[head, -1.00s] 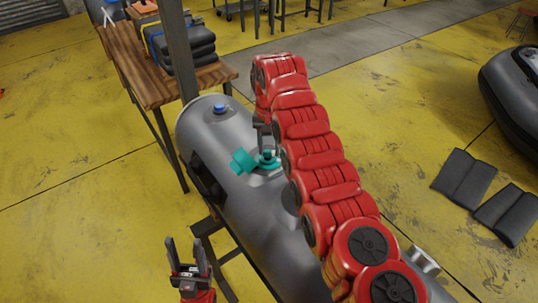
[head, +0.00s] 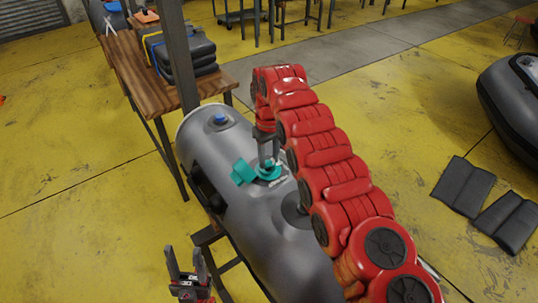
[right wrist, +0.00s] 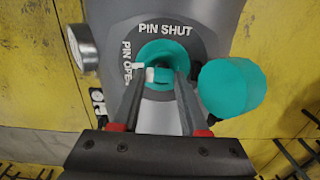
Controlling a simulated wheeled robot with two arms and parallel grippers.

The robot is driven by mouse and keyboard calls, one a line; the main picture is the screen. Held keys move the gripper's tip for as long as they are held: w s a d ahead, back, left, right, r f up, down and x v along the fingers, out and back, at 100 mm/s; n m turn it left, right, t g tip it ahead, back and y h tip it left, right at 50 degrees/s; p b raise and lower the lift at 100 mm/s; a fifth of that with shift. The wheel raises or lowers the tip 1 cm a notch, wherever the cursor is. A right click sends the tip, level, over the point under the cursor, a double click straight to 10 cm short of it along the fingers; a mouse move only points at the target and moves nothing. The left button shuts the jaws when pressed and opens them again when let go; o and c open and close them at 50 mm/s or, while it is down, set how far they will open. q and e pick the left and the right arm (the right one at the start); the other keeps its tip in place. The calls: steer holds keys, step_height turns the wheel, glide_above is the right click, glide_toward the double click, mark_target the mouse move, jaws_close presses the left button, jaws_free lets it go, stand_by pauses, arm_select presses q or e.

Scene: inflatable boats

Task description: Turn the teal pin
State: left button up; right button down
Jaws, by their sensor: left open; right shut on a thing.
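The teal pin (head: 268,172) sits on top of the grey inflatable tube (head: 275,235). In the right wrist view the teal pin (right wrist: 165,50) has a dark ring around it lettered "PIN SHUT" at the top and "PIN OPE…" at the left. A white mark (right wrist: 139,65) on the pin is at its left, beside that left lettering. My right gripper (right wrist: 160,76), also in the head view (head: 268,153), is shut on the pin from above. A round teal cap (right wrist: 231,88) lies beside the pin. My left gripper (head: 187,268) is open and empty, left of the tube.
A blue-topped fitting (head: 220,119) is at the tube's far end. A wooden table (head: 150,85) with folded dark bundles (head: 182,50) stands behind it beside a post (head: 177,60). Dark pads (head: 463,185) and a dark boat (head: 525,95) are to the right. The left floor is clear.

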mark_target(269, 160)
steer(key=shift+n, duration=0.3)
steer(key=shift+c, duration=2.1)
jaws_free()
step_height(269, 160, up, 5)
steer(key=p, duration=0.3)
step_height(269, 160, up, 12)
steer(key=p, duration=1.2)
steer(key=shift+r+p, duration=0.25)
steer(key=shift+p, duration=0.1)
